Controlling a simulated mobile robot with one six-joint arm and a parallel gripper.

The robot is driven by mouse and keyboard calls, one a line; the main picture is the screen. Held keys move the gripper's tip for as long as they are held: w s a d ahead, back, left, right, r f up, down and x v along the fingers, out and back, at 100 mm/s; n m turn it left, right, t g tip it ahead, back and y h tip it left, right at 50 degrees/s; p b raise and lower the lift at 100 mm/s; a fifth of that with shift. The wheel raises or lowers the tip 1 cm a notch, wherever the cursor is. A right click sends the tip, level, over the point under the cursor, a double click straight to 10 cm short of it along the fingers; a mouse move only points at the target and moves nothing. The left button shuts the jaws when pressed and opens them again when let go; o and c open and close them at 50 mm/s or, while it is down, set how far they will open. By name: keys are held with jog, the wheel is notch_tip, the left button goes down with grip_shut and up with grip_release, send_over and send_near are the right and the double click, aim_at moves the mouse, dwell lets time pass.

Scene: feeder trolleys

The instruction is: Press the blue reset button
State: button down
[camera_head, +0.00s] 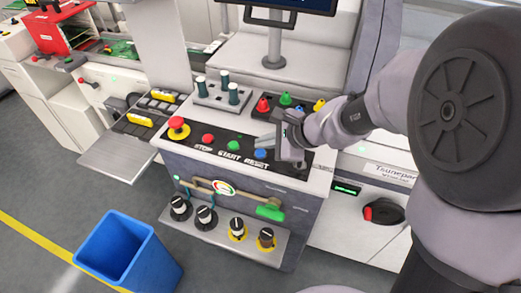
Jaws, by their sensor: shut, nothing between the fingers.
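The blue reset button (261,154) sits on the dark sloped panel (190,143) of the grey trolley, above the word RESET. To its left are a green button (233,145) over START and a red button (208,139) over STOP. My gripper (258,141) reaches in from the right with its fingers shut and empty. Its fingertips are just above and beside the blue button in the picture. I cannot tell the height between them or whether they touch.
A red mushroom knob (178,123) stands at the panel's left end. Red, green and yellow-blue knobs (286,98) stand behind my gripper. Dark green cylinders (233,93) stand on a white block. A blue bin (122,252) is on the floor at front left.

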aim_at(264, 154)
notch_tip(264, 154, up, 5)
jog(key=p, duration=0.4)
jog(key=shift+r, duration=0.1)
dwell(0.6)
jog(key=s+d+r+n, duration=0.1)
jog(key=s+r+n, duration=0.55)
jog(key=s, duration=0.25)
jog(key=s+d+r+n+h, duration=0.2)
jog(key=s+d+n+h, duration=0.3)
jog(key=s, duration=0.8)
jog(key=d, duration=0.3)
jog(key=shift+s+d+n, duration=0.15)
jog(key=shift+s+n, duration=0.15)
jog(key=shift+n, duration=0.05)
